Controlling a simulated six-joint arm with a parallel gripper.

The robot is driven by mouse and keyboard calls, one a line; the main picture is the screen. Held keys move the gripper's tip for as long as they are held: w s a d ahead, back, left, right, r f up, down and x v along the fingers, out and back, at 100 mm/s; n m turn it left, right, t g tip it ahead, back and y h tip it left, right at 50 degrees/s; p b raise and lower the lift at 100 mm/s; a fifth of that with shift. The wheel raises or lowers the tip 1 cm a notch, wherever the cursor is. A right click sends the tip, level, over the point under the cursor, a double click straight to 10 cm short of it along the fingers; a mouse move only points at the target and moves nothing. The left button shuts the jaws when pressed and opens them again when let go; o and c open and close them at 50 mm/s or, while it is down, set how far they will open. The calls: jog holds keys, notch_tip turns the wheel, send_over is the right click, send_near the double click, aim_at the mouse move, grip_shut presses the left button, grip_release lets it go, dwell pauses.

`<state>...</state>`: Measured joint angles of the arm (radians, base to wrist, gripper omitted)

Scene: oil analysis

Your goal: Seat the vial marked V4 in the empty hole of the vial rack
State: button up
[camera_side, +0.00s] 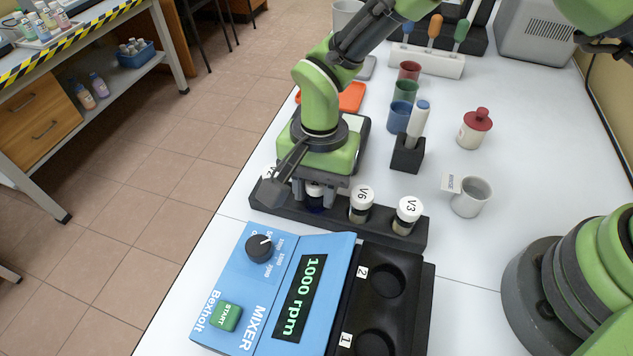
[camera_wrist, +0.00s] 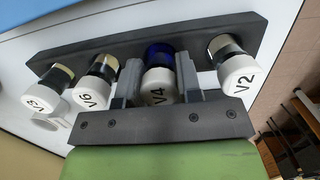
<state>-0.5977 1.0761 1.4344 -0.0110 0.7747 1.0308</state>
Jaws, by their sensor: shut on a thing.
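The vial marked V4 (camera_wrist: 158,92) has a white cap and blue contents. In the wrist view it stands between the two fingers of my gripper (camera_wrist: 158,82), which is shut on it. In the side view my gripper (camera_side: 315,190) is over the rack and mostly hides V4; a dark blue part (camera_side: 315,204) shows below the fingers. The black vial rack (camera_side: 318,222) also holds V6 (camera_side: 361,200), V3 (camera_side: 407,212) and V2 (camera_wrist: 236,76). V4 lines up with the gap between V6 and V2. I cannot tell how deep V4 sits in the hole, which is hidden.
The blue mixer (camera_side: 275,285), reading 1000 rpm, stands in front of the rack, with a black block (camera_side: 415,300) with holes 1 and 2 beside it. A white mug (camera_side: 470,197), a red-capped jar (camera_side: 474,130) and a pipette stand (camera_side: 407,157) are to the right.

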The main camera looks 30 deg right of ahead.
jog(key=o, duration=1.3)
jog(key=shift+r, duration=0.1)
jog(key=shift+r, duration=3.4)
